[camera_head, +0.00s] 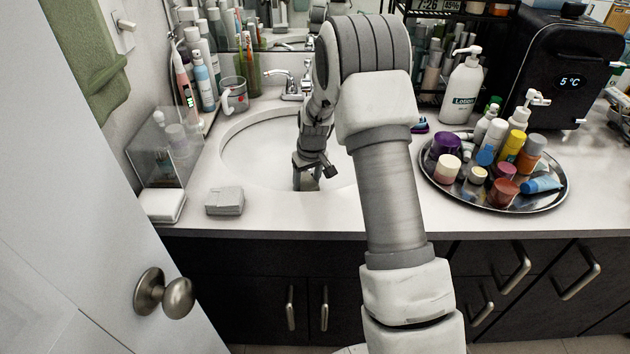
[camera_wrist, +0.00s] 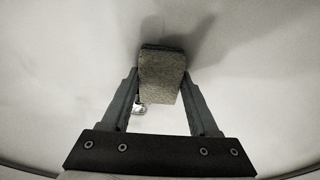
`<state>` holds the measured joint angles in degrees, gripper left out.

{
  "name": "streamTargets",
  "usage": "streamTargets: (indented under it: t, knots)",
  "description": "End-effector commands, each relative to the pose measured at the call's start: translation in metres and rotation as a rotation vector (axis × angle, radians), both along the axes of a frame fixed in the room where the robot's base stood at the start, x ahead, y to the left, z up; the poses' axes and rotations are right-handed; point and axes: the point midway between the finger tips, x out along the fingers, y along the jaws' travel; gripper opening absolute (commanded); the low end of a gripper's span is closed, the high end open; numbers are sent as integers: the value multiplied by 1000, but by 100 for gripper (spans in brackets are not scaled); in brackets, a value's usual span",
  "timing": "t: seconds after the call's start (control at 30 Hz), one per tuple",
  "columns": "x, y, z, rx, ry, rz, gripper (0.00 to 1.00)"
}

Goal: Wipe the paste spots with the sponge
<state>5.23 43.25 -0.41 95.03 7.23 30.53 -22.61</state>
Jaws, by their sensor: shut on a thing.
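My gripper (camera_head: 307,175) reaches down into the white sink basin (camera_head: 255,150), where its fingers point at the basin floor. In the wrist view my gripper (camera_wrist: 161,84) is shut on a grey-brown, rough block, the sponge (camera_wrist: 161,72), with one finger on each side. The sponge's far end is close to or against the pale basin surface; I cannot tell which. In the head view I cannot make out the sponge clearly between the fingers. I make out no distinct paste spots in either view; my arm hides part of the basin.
A faucet (camera_head: 291,84) stands behind the basin. A grey block (camera_head: 225,200) lies on the front counter, near a clear box (camera_head: 165,150). A round tray (camera_head: 450,192) of bottles and jars is at right. A mug (camera_head: 234,95) stands back left. A shiny metal piece (camera_wrist: 139,109) shows beside the sponge.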

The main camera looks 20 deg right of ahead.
Motion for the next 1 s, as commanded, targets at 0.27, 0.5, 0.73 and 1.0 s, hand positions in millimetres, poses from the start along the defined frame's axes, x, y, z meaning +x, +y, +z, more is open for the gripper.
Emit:
streamTargets:
  t: [0.27, 0.5, 0.73, 1.0]
  knots:
    - [4, 12, 0, 2, 0, 1, 1]
    - [10, 33, 0, 1, 1, 2, 1]
    - [13, 42, 0, 2, 1, -1, 1]
    - [13, 42, 3, 3, 2, 1, 1]
